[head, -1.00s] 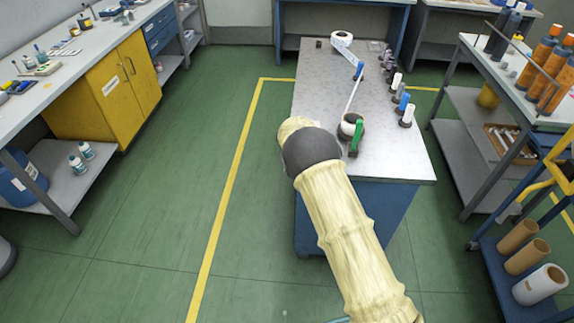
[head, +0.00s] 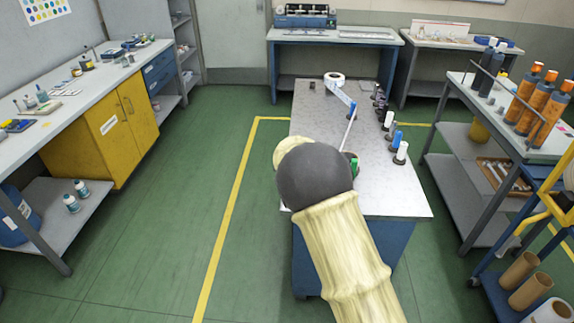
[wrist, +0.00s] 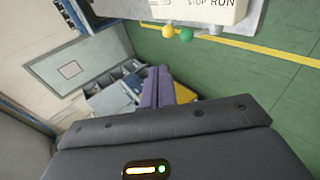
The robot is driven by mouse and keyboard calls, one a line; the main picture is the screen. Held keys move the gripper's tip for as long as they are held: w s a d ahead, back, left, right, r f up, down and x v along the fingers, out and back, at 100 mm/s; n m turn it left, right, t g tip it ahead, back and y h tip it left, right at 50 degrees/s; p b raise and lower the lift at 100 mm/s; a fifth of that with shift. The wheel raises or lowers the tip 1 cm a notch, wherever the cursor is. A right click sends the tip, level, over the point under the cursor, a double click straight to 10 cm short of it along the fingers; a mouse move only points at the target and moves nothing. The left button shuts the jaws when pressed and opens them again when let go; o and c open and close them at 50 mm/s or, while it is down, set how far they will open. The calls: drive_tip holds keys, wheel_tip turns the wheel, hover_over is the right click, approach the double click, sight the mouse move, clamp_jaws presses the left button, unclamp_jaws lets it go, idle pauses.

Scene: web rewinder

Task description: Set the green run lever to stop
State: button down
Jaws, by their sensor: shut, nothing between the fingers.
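In the wrist view a green round knob (wrist: 186,34) hangs below a pale panel (wrist: 185,8) printed "STOP" and "RUN". The knob sits under the word STOP, left of RUN. In the head view a small green part (head: 354,166) shows at the near end of the grey table, partly hidden by my arm; I cannot tell whether it is the run lever. My gripper (wrist: 158,76) is shut and empty, its fingertips below and left of the green knob in the picture and apart from it. In the head view my arm hides the gripper.
A white roll (head: 334,79) and several upright white and blue spools (head: 397,140) stand on the table. A cart with orange bottles (head: 546,100) is at right. Green floor is open at left.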

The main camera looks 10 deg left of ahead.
drive_tip(key=s+d+r+m+g+h+p, duration=0.15)
drive_tip(key=s+d+m, duration=0.25)
drive_tip(key=d, duration=0.4)
drive_tip(key=s+d+r+m+g, duration=0.1)
drive_tip(key=s+d+r+m, duration=0.15)
drive_tip(key=s+d, duration=0.35)
drive_tip(key=s+d+r+m+g+h+p, duration=0.1)
drive_tip(key=s+d+m+g, duration=0.15)
drive_tip(key=d+m, duration=0.45)
drive_tip(key=s+d+m+g, duration=0.1)
drive_tip(key=s+d+m, duration=0.1)
drive_tip(key=s+d, duration=0.2)
drive_tip(key=s+d+m+g+p, duration=0.1)
drive_tip(key=s+d, duration=0.3)
drive_tip(key=s, duration=0.6)
drive_tip(key=s+d+r+m, duration=0.1)
drive_tip(key=s+d+m, duration=0.3)
drive_tip(key=s, duration=0.4)
drive_tip(key=shift+g+h, duration=0.35)
drive_tip(key=shift+g, duration=0.05)
drive_tip(key=shift+r, duration=0.1)
